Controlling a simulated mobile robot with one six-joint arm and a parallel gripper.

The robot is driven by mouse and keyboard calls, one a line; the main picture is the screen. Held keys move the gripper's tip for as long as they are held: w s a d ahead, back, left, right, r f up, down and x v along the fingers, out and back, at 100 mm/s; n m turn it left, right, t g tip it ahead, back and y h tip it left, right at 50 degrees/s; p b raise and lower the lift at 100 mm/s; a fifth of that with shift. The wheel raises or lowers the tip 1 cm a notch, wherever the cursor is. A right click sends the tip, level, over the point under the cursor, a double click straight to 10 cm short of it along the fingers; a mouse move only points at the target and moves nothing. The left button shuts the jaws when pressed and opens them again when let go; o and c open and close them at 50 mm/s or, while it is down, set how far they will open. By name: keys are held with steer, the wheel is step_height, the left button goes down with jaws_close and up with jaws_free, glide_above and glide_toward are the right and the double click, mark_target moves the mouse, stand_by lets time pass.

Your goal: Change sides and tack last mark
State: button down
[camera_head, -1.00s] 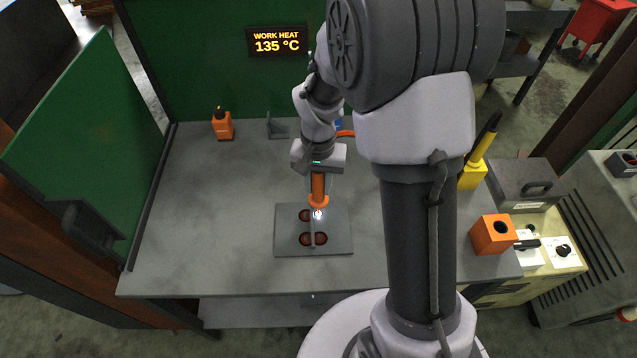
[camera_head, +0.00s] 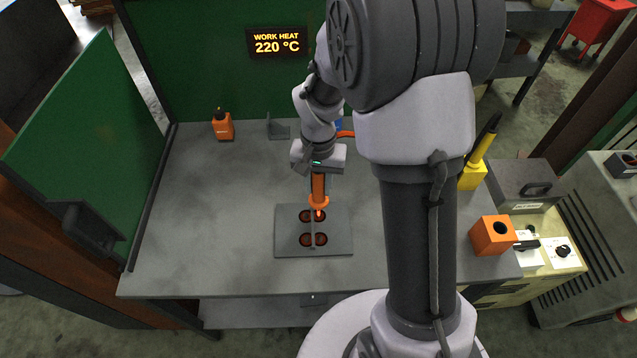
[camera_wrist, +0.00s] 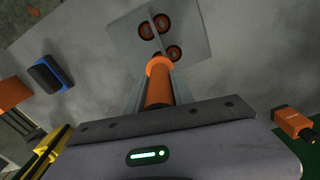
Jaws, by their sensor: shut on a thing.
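My gripper (camera_head: 318,172) is shut on an orange welding torch (camera_head: 318,190), which also shows between the fingers in the wrist view (camera_wrist: 159,82). The torch points down at the grey plate (camera_head: 340,245) on the bench. An upright thin strip (camera_head: 312,232) stands along the plate's middle. Dark round marks with red rims lie on both sides of it; the lower right one (camera_head: 321,239) is clear. The torch tip is at the upper right mark, and no bright arc shows there. Whether the tip touches is too small to tell.
The heat display (camera_head: 277,42) reads 220 °C. An orange bottle (camera_head: 223,126) and a grey bracket (camera_head: 277,129) stand at the back of the bench. An orange holder (camera_head: 492,236) and a yellow holder (camera_head: 472,175) stand right. The bench's left is clear.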

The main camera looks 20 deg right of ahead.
step_height(320, 180, up, 9)
steer(key=p, duration=0.6)
steer(key=shift+f, duration=0.15)
